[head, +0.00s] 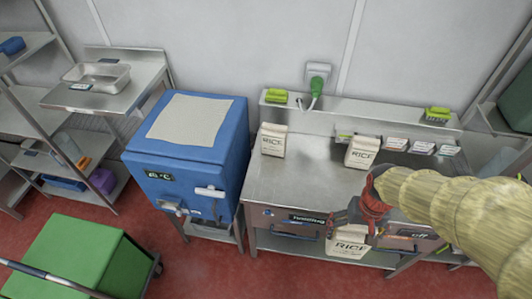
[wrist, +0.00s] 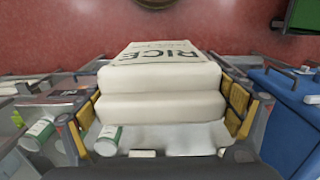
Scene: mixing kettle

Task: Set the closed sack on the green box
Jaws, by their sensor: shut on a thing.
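A white rice sack (head: 347,247) with its top folded over hangs in my gripper (head: 354,225), in front of the steel counter. In the wrist view the sack (wrist: 160,85) sits between the yellow finger pads, which press on both its sides. Its folded top faces the wrist camera, and its printed face points away and up. The green box (head: 75,255) stands on the red floor at the lower left of the head view, well left of the sack. Its top looks bare. A green corner shows at the top right of the wrist view.
Two more rice sacks (head: 272,140) (head: 361,153) stand on the steel counter (head: 300,180). A blue cooler (head: 185,150) with a pale mat on top stands between counter and shelves. A grey handle bar (head: 50,277) crosses the green box's front. Red floor is open before the cooler.

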